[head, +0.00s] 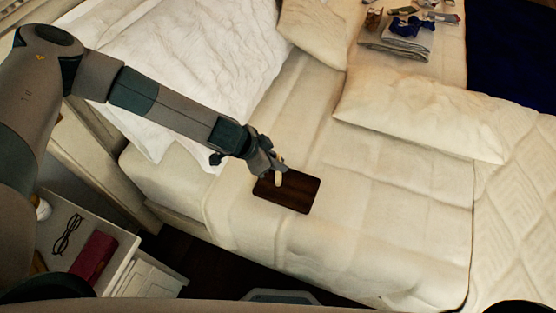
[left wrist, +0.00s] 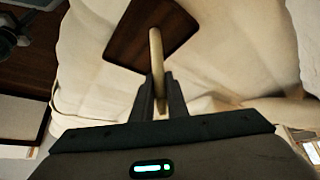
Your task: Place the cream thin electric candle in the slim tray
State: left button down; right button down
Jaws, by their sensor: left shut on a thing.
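The slim tray (head: 298,193) is a dark brown wooden rectangle lying on the cream bed cover; it also shows in the left wrist view (left wrist: 130,38). The cream thin electric candle (head: 279,180) is a slim stick held in my left gripper (head: 272,164). In the left wrist view the candle (left wrist: 156,52) sticks out from between the fingers of the left gripper (left wrist: 161,92), which are shut on it. The candle overlaps the tray's upper left part in the head view. I cannot tell whether it touches the tray. My right gripper is not in view.
Cream pillows (head: 415,112) lie to the right and a white pillow (head: 190,60) to the left. Folded grey cloth (head: 400,42) and small items lie at the back. A nightstand (head: 75,215) with glasses and a red case stands at lower left. The bed right of the tray is clear.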

pick_arm(q)
jog(key=shift+f, duration=0.15)
jog(key=c, duration=1.7)
grip_release()
jog(key=shift+c, duration=0.2)
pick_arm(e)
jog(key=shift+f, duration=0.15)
